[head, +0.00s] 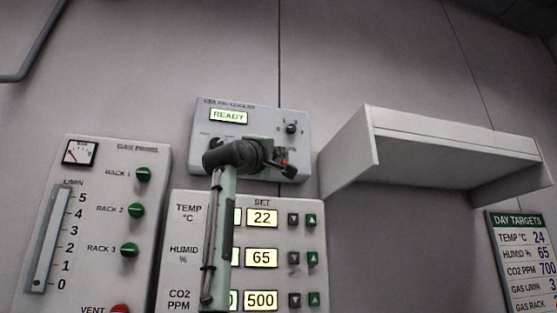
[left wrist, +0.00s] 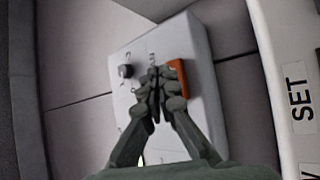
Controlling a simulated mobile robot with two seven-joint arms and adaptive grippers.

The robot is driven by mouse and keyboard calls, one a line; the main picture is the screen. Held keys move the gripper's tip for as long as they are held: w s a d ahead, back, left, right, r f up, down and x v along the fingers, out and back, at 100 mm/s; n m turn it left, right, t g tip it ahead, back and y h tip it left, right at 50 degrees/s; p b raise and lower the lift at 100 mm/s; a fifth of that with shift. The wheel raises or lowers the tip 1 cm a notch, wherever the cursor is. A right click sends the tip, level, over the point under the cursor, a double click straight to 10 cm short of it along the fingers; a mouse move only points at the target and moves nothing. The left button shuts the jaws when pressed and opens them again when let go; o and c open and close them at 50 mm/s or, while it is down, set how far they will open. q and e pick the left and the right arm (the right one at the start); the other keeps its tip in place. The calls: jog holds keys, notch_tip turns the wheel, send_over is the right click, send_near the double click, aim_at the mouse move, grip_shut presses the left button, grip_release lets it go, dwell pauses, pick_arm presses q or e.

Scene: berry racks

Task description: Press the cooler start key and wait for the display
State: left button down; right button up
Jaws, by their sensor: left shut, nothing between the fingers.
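The cooler panel (head: 255,115) is a pale box on the wall, and its green-lit display (head: 228,116) reads READY. My left gripper (head: 284,163) is at the panel's lower right part, with its arm covering some of the panel. In the left wrist view the gripper (left wrist: 158,76) is shut and empty, its fingertips in front of the panel face (left wrist: 190,45). An orange key (left wrist: 178,72) shows beside and partly behind the fingertips. I cannot tell whether they touch it. My right gripper is not in view.
A dark knob (head: 291,128) is on the cooler panel. Below is a SET panel (head: 275,235) with lit values and arrow buttons. The gas panel (head: 105,185) is left. A white shelf (head: 445,145) juts out at right, above a day targets board (head: 518,221).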

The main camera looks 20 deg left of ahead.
pick_arm(q)
jog(key=shift+w, duration=0.1)
jog(key=shift+w+a, duration=0.25)
jog(key=shift+w+a, duration=0.3)
jog(key=shift+w, duration=0.15)
dwell(0.9)
jog(key=shift+s, duration=0.1)
jog(key=shift+s+d+b, duration=0.45)
jog(key=shift+s+d, duration=0.05)
jog(key=shift+s, duration=0.2)
jog(key=shift+s+d+b, duration=0.55)
jog(key=shift+s+d, duration=0.15)
jog(key=shift+s, duration=0.35)
jog(key=shift+s+d+b, duration=0.5)
jog(key=shift+s+d, duration=0.2)
jog(key=shift+s, duration=0.3)
